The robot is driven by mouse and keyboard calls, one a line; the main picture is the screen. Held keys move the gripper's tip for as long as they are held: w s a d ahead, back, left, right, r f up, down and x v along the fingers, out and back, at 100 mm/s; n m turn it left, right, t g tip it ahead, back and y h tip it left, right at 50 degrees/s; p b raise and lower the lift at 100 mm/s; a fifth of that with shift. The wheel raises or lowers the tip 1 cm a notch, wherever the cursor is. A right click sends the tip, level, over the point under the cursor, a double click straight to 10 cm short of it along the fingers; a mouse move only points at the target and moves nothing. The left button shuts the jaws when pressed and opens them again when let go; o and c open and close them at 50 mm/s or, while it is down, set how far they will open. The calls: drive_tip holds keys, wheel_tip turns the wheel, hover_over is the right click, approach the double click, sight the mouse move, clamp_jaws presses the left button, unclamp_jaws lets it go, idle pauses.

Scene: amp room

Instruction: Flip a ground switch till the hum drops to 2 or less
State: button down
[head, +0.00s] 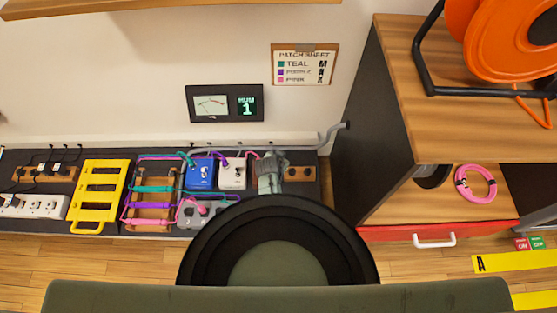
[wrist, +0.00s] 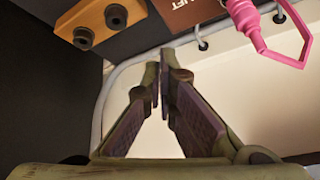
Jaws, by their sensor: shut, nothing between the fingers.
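The hum meter (head: 224,104) on the back wall has a needle dial and a green display that reads HUM 1. A blue box (head: 200,173) and a white box (head: 233,173), each with a small knob or switch on top, stand side by side on the dark shelf. I cannot tell which way any switch is set. My gripper (head: 268,183) is at the right of the white box, partly behind my dark arm. In the wrist view my gripper (wrist: 158,72) is shut and empty, near a dark red label (wrist: 188,10) ending in "IFT".
A wooden cabinet (head: 400,95) rises at right, with a pink cable coil (head: 476,184). A patch sheet (head: 304,66) hangs above.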

drive_tip(key=s+a+r, duration=0.1)
drive_tip(key=s, duration=0.7)
drive_tip(key=shift+a+r, duration=0.2)
